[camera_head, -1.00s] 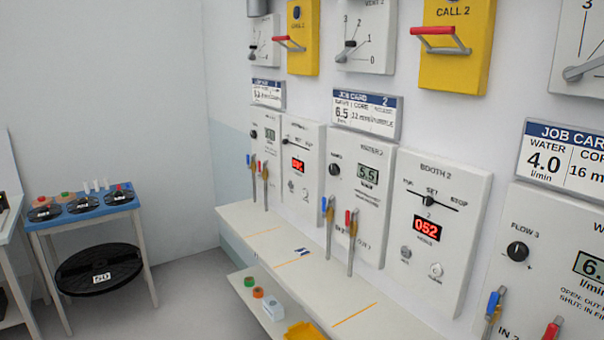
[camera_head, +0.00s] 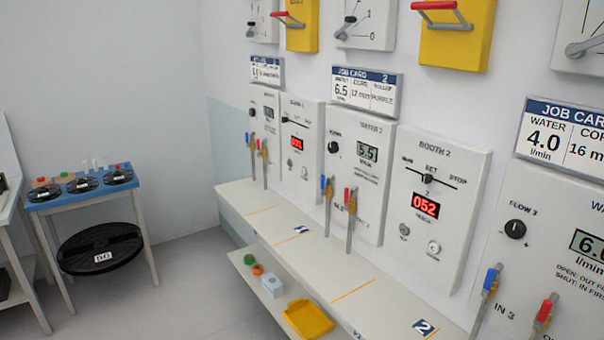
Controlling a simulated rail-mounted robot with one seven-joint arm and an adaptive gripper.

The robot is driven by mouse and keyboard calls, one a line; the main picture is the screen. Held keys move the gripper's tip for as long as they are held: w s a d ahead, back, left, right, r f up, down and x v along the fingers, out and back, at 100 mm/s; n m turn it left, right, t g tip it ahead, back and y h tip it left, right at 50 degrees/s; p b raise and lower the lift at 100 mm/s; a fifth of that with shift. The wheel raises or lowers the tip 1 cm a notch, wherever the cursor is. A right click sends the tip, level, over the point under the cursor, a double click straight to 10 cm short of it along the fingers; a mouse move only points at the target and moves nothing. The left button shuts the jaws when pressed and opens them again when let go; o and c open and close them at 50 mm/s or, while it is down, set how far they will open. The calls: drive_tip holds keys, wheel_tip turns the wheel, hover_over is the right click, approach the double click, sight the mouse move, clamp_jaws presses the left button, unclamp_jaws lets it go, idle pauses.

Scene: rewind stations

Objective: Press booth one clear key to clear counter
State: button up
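The booth one panel (camera_head: 315,142) is the small white panel at the far end of the wall row, left of booth 2. Its red lit counter display (camera_head: 296,143) is too small and blurred to read. Below the display are two small round keys, a darker one (camera_head: 291,162) and a paler one (camera_head: 304,172). Their labels are not legible, so I cannot tell which is the clear key. My gripper is not in view.
The booth 2 panel (camera_head: 455,180) shows 052. Valve handles with red and blue grips (camera_head: 350,222) stand out from the wall above a white shelf (camera_head: 330,268). A yellow tray (camera_head: 308,318) sits lower down. A blue-topped table (camera_head: 80,196) stands left; grey floor lies between.

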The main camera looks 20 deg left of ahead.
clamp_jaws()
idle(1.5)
